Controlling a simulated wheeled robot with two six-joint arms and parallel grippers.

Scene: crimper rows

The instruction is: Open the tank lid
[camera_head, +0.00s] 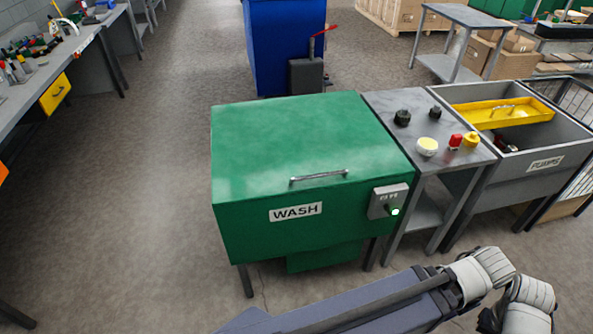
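The tank is a green box labelled WASH (262,232) on legs in the middle of the camera_head view. Its green lid (290,135) lies flat and shut on top, so the inside is hidden. A metal bar handle (318,177) sits near the lid's front edge. A small grey control box (388,201) with a dark knob and a lit green light is on the tank's front right. Part of my arm shows at the lower right, apart from the tank. Neither gripper can be made out in this view.
A grey side table (445,160) with knobs and coloured parts adjoins the tank's right. Beyond it stands a grey PUMPS bin (570,135) with a yellow tray (490,113). A blue bin (285,45) stands behind. The floor left of the tank is clear.

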